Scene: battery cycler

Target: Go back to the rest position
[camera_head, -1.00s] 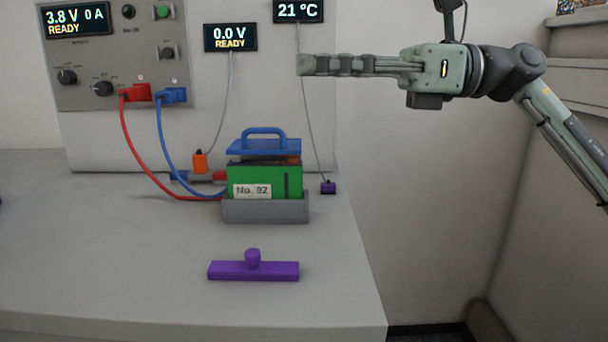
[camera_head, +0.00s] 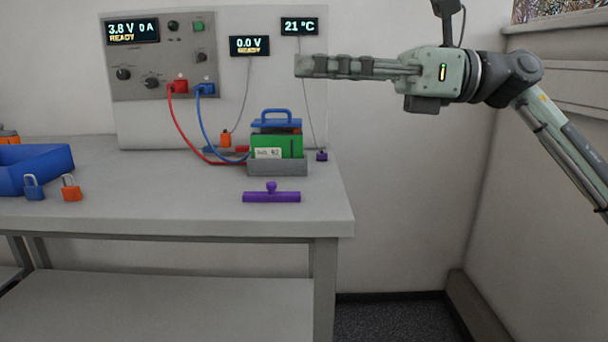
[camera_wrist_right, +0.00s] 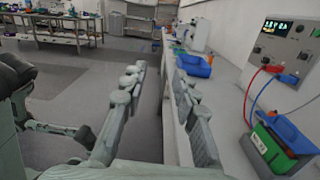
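My right gripper (camera_head: 302,66) is raised in the head view, in front of the wall and right of the displays, pointing left. In the right wrist view (camera_wrist_right: 160,68) its two fingers stand apart with nothing between them. It touches nothing. My left gripper is not in the head view, and I cannot pick it out in the right wrist view, where parts of my own body show at the left.
The workbench (camera_head: 130,218) holds a green battery (camera_head: 291,146) in a grey holder (camera_head: 277,169), a purple handled bar (camera_head: 271,196), a blue bin (camera_head: 48,160) and blue and orange padlocks (camera_head: 71,190). The cycler panel (camera_head: 150,80) stands behind. Floor right of the bench is clear.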

